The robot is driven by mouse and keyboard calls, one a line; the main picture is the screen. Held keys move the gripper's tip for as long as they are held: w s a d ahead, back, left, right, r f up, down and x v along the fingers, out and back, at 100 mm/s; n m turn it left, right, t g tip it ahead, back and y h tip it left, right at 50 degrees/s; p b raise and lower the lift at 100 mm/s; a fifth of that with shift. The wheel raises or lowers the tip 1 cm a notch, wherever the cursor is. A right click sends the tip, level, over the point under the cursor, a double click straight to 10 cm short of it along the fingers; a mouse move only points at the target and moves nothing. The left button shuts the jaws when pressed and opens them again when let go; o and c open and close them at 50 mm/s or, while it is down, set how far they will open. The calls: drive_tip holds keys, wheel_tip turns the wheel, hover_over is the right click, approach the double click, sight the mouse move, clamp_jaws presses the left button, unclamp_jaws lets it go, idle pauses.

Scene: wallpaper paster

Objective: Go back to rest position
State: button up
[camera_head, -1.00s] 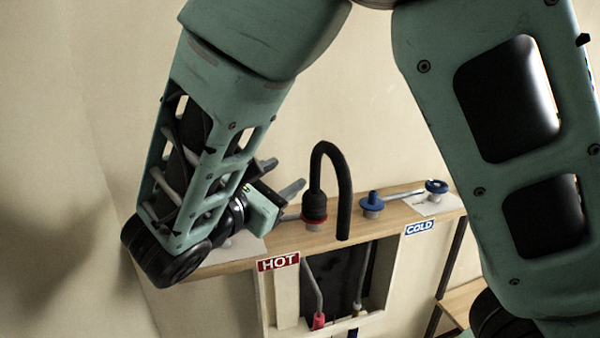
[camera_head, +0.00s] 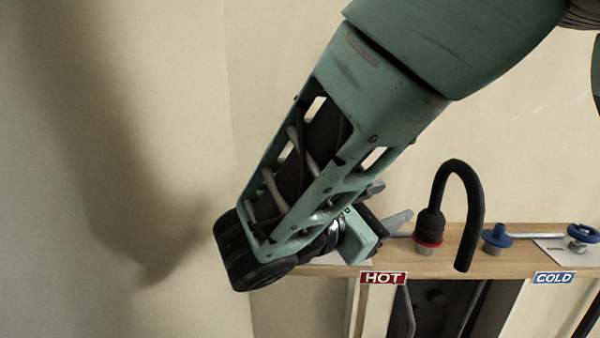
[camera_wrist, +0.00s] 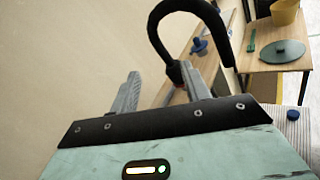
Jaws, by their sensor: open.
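My gripper (camera_wrist: 160,95) is open in the wrist view, with its two grey fingers apart and nothing between them. In the head view my gripper (camera_head: 388,205) is partly hidden behind my green forearm, above the left part of the wooden counter and left of the black faucet. The curved black faucet (camera_head: 462,185) stands on the counter with a red ring at its base. In the wrist view the faucet (camera_wrist: 163,42) arches just beyond the fingers.
The wooden counter (camera_head: 510,262) bears a HOT sign (camera_head: 384,278), a COLD sign (camera_head: 554,278), a blue fitting (camera_head: 496,236) and a blue knob (camera_head: 583,233). Another table (camera_wrist: 262,66) holds a dark green round plate (camera_wrist: 283,51) and a yellow pot (camera_wrist: 285,11). A plain wall is behind.

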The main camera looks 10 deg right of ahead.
drive_tip(key=s+d+f+m+g+y, duration=0.35)
drive_tip(key=s+f+g+y, duration=0.4)
drive_tip(key=s+f, duration=0.3)
drive_tip(key=s+a+f+m+y, duration=0.1)
drive_tip(key=s+a+m+y, duration=0.6)
drive_tip(key=y, duration=0.2)
drive_tip(key=shift+a+f, duration=0.2)
drive_tip(key=shift+f, duration=0.15)
drive_tip(key=shift+m, duration=0.25)
